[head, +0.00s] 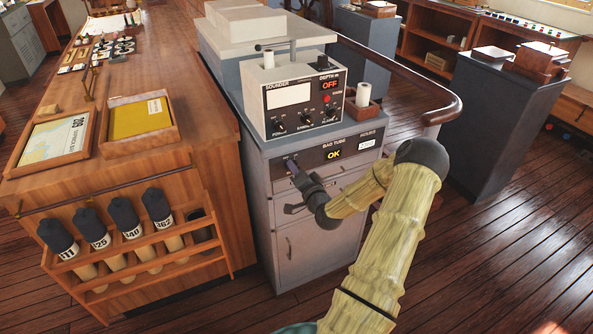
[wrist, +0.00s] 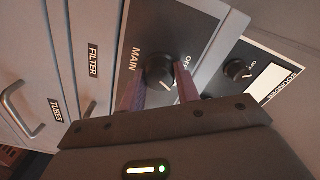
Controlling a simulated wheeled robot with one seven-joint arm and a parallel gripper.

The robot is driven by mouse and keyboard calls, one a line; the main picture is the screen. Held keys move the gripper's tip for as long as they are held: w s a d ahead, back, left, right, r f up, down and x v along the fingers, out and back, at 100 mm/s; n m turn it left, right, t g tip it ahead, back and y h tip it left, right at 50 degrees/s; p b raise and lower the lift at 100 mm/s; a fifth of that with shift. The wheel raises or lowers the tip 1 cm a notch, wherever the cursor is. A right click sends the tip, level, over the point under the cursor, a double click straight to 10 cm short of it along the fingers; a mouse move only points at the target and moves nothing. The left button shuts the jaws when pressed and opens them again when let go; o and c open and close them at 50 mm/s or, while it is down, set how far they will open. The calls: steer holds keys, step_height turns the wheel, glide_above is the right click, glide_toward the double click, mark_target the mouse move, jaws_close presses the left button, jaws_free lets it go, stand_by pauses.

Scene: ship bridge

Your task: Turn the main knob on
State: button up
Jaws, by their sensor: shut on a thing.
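The main knob (wrist: 160,71) is a round black knob on a dark panel marked MAIN, with an OFF label beside it, in the wrist view. My gripper (wrist: 160,82) has its two fingers on either side of the knob and is shut on it. In the head view my gripper (head: 299,172) reaches the left end of the dark panel (head: 311,158) on the grey cabinet, and the knob is hidden there. The panel carries a lit OK display (head: 334,154). The sounder (head: 296,98) above it shows a red OFF display (head: 329,84).
Drawers and a door of the grey cabinet (head: 303,252) lie below the panel. A wooden chart counter (head: 190,80) stands close on the left, with a rack of dark-capped tubes (head: 140,262) on its front. A curved handrail (head: 440,116) runs at the right. Open floor lies to the right.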

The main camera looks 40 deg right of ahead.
steer(key=shift+m, duration=0.3)
steer(key=o, duration=1)
steer(key=b+v, duration=0.2)
steer(key=v, duration=1.5)
steer(key=shift+s, duration=0.25)
